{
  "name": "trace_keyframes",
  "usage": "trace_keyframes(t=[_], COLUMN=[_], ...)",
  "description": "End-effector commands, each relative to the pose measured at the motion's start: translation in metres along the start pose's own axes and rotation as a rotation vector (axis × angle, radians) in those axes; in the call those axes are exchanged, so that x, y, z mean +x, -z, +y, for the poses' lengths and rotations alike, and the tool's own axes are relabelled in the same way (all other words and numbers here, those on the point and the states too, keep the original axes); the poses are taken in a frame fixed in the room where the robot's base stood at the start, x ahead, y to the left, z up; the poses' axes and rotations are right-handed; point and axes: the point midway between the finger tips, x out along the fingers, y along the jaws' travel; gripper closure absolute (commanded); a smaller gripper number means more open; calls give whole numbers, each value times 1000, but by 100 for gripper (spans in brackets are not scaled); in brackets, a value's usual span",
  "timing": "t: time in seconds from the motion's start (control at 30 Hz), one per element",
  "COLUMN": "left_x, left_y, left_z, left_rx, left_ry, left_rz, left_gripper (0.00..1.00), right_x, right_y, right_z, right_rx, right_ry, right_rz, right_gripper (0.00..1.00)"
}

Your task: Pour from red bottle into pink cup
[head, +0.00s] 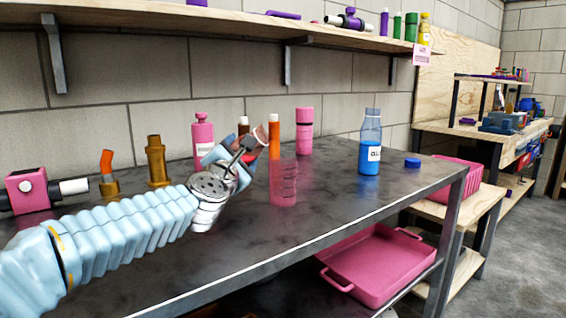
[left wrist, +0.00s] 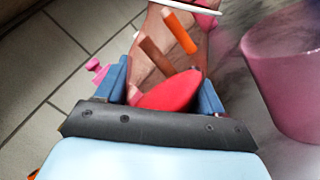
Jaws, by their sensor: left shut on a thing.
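My left gripper (head: 245,155) is above the table and shut on the red bottle (head: 262,134). In the left wrist view, the clear bottle (left wrist: 150,60) sits between the blue fingers (left wrist: 162,88), with bright red liquid low inside it. The bottle looks tilted, and the gripper hides much of it in the head view. The pink cup (head: 284,186), translucent with markings, stands upright on the table just right of and below the gripper. It also shows large at the right of the left wrist view (left wrist: 288,80), apart from the bottle. No stream of liquid is visible.
A blue bottle (head: 370,148) and its blue cap (head: 412,162) stand to the right on the dark table (head: 330,215). Pink bottles (head: 304,132), (head: 203,135) and brass fittings (head: 157,163) line the back. A shelf (head: 230,25) runs above. The front right tabletop is clear.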

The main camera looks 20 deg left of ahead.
Motion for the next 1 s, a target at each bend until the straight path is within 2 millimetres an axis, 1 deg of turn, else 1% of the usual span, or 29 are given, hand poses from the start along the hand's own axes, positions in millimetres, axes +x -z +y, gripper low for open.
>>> trace_keyframes(t=[1.0], left_x=[0], left_y=[4], left_z=[-1], left_rx=[61], left_ry=[-1], left_rz=[-9], left_gripper=[75], right_x=[3], right_y=[0], right_z=[1], right_rx=[0], right_ry=[1], right_rz=[-1], right_gripper=[57])
